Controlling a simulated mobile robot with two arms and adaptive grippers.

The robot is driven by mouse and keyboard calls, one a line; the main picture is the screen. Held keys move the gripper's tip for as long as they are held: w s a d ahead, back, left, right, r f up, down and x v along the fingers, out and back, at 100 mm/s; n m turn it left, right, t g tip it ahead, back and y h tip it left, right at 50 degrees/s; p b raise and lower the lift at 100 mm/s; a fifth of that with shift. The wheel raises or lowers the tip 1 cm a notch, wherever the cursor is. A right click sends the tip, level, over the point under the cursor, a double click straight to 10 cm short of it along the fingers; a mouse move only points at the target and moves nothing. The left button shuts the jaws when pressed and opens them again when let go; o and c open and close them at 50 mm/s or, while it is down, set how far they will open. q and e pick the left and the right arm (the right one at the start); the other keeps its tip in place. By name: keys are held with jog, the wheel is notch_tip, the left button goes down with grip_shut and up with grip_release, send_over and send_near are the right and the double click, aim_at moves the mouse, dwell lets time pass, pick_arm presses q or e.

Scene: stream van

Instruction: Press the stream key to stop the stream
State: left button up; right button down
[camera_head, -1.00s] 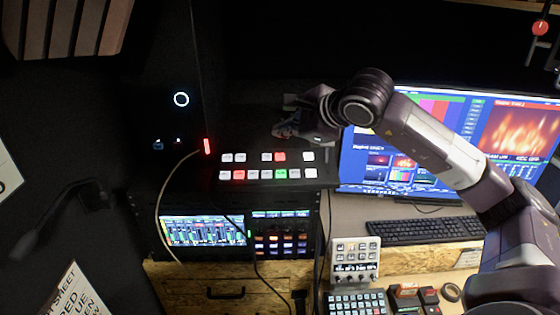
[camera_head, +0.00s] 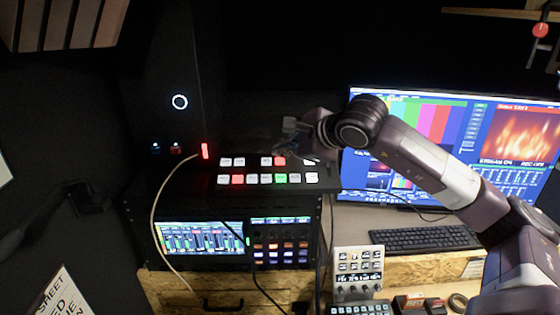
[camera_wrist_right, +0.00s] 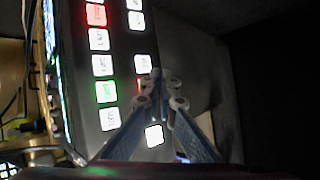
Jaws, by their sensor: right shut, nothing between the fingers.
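The stream key is one of the lit keys on the black switcher panel (camera_head: 205,191); its label is not readable in the head view. A lone white key (camera_head: 311,161) sits at the right end of the upper row, and it also shows in the right wrist view (camera_wrist_right: 154,135). My right gripper (camera_head: 290,150) is shut and empty over the panel's back edge, by that key. In the right wrist view its closed fingertips (camera_wrist_right: 160,90) are beside a red key (camera_wrist_right: 140,88); contact cannot be told. My left gripper is not in view.
A monitor (camera_head: 520,125) stands at right behind a keyboard (camera_head: 425,239). A small white control pad (camera_head: 358,268) is in front. A rack (camera_head: 200,238) with a screen is below the panel. A pale cable (camera_head: 155,220) hangs at left.

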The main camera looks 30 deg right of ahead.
dwell(0.8)
jog(key=shift+f+b, duration=0.4)
jog(key=shift+b, duration=0.1)
jog(key=shift+w+d+f+b, duration=0.1)
jog(key=shift+f+b, duration=0.35)
dwell(0.5)
jog(key=shift+r, duration=0.1)
dwell(0.3)
jog(key=shift+r+p, duration=0.45)
jog(key=shift+r, duration=0.3)
jog(key=r+p, duration=0.1)
jog(key=s+r+p, duration=0.1)
jog(key=r, duration=0.1)
jog(key=r+p, duration=0.1)
jog(key=shift+s+a+r, duration=0.15)
jog(key=shift+a+r, duration=0.25)
dwell(0.5)
